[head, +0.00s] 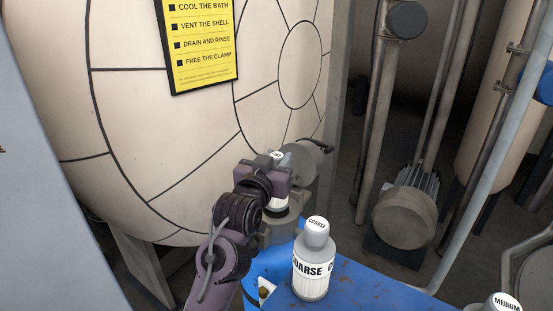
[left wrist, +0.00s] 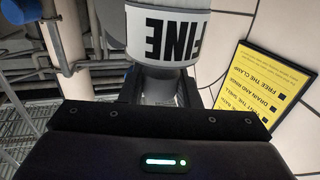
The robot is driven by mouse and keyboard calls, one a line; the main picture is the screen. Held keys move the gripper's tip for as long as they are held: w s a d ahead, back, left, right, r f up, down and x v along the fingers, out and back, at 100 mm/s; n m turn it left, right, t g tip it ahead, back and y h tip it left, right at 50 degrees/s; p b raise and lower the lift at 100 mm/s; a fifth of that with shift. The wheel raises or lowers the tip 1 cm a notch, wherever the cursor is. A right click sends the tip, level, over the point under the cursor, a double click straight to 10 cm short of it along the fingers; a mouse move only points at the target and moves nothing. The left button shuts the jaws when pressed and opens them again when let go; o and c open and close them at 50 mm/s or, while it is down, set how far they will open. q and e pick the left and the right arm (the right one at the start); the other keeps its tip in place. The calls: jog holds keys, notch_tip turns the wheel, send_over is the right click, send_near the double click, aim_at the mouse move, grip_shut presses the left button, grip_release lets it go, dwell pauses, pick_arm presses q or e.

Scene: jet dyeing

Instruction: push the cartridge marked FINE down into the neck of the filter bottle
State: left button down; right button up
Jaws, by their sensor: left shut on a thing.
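The FINE cartridge (left wrist: 168,35) is white with a black band of lettering and a narrower grey neck, and appears upside down in the left wrist view. In the head view its white cap (head: 277,154) shows above my left gripper (head: 275,176), and a bit of its white body shows below. My left gripper is shut on its grey neck. Grey metal (head: 278,226) lies directly under the cartridge, possibly the filter bottle. The gripper and arm hide much of this spot, so I cannot tell whether the cartridge is in a neck. My right gripper is not in view.
A COARSE cartridge (head: 312,265) stands upright on the blue surface (head: 375,291), right of my left arm. A MEDIUM cartridge (head: 505,303) is cut off at the bottom right. The big cream vessel (head: 130,110) with a yellow sign (head: 203,45) stands behind. A dark-handled grey fitting (head: 300,160) is close to the gripper.

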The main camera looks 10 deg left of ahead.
pick_arm(q)
jog(key=shift+p, duration=0.5)
dwell(0.8)
jog(key=shift+f+b, duration=1.05)
jog(key=shift+f, duration=0.75)
jog(key=shift+f+b, duration=1.3)
jog(key=shift+f, duration=0.95)
jog(key=c, duration=1)
grip_release()
jog(key=shift+s, duration=0.1)
jog(key=shift+s+f, duration=0.1)
jog(key=shift+s, duration=0.2)
jog(key=s, duration=0.2)
jog(key=s+b, duration=0.1)
jog(key=s, duration=0.1)
jog(key=s+a+b, duration=0.1)
jog(key=s, duration=0.1)
jog(key=shift+s, duration=0.5)
